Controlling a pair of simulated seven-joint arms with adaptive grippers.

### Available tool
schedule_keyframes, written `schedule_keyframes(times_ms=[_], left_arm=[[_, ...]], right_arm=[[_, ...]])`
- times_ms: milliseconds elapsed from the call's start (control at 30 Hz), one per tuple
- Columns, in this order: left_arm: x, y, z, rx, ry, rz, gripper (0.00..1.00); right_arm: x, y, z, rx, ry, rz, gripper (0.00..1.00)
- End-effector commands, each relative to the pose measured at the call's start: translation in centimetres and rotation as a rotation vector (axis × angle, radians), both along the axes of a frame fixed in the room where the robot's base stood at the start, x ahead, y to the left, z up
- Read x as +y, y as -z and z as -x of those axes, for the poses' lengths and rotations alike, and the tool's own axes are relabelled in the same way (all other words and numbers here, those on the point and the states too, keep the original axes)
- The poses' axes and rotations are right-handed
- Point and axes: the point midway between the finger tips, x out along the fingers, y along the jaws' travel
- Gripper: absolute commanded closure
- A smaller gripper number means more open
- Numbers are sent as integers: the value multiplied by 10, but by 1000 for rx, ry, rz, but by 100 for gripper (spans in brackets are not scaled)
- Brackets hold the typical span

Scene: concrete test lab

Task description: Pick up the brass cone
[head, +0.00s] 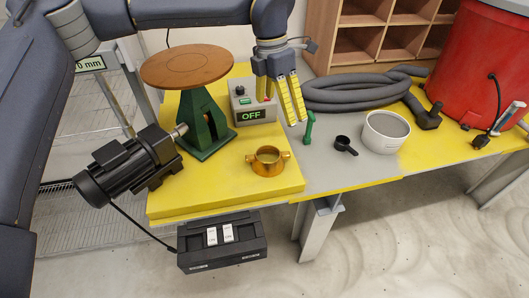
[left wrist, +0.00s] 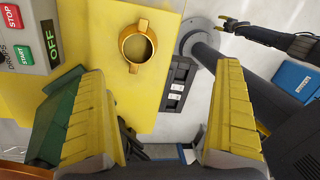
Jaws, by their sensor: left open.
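The brass cone (head: 268,160) is a small gold-coloured round piece with a wide open top and two side lugs. It stands upright on the yellow board, near its front right. It also shows in the left wrist view (left wrist: 137,46), top centre. My left gripper (head: 281,108) has yellow ridged fingers. It hangs above and behind the cone, apart from it, in front of the grey control box. In the left wrist view its fingers (left wrist: 165,85) are wide apart with nothing between them. My right gripper (left wrist: 230,25) shows small at the top right of that view, too small to read.
A green stand with a round brown top (head: 187,66) and a black motor (head: 122,168) stand left of the cone. The control box (head: 252,106) reads OFF. A green piece (head: 309,128), a black scoop (head: 345,145) and a white bowl (head: 386,132) stand to the right.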

Motion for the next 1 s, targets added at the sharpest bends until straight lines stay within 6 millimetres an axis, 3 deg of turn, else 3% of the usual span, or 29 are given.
schedule_keyframes(times_ms=[100,267,800,1000], left_arm=[[16,12,-11,-50,13,-92,0],[26,24,-18,-74,20,-140,0],[26,115,-18,-74,20,-141,0],[26,135,-18,-75,20,-142,0]], right_arm=[[0,0,0,0,0,0,56],[0,0,0,0,0,0,56],[0,0,0,0,0,0,56],[0,0,0,0,0,0,56]])
